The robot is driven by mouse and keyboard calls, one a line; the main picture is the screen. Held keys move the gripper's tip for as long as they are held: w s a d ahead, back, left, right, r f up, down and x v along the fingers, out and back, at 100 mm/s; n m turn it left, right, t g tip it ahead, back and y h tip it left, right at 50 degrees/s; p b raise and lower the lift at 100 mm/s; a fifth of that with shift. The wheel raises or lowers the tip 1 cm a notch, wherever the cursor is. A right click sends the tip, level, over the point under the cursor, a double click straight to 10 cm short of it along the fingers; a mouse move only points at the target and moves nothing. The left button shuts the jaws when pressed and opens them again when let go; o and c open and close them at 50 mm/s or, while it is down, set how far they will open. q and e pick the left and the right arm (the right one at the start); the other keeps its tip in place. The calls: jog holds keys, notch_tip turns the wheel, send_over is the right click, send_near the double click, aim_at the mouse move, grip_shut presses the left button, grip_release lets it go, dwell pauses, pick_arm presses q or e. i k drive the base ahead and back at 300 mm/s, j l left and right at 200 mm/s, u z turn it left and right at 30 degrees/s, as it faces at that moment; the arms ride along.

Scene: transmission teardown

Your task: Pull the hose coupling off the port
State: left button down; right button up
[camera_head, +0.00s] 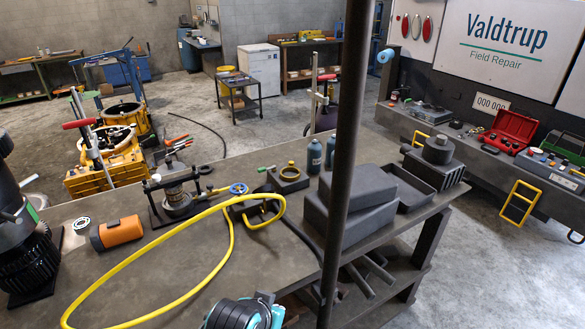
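A yellow hose (150,256) lies in a wide loop across the workbench. Its upper stretch curls over a dark block-like fitting (256,207) near the middle of the bench. A blue ring-shaped part (238,188) sits just behind that fitting, with a short yellow piece running left from it. I cannot tell which part is the coupling or whether it is seated on the port, as the parts are small and overlap. Neither gripper's fingers show. A teal and black part (243,314) at the bottom edge is cut off; I cannot tell what it is.
The workbench (190,262) also holds an orange cylinder (117,233), a black clamp device (176,198), bottles (314,157) and dark boxes (347,195). A dark vertical pole (345,130) crosses the view. A black ribbed unit (27,255) stands at left. The bench inside the hose loop is clear.

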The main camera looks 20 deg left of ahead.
aim_at(204, 196)
jog(key=u, duration=1.35)
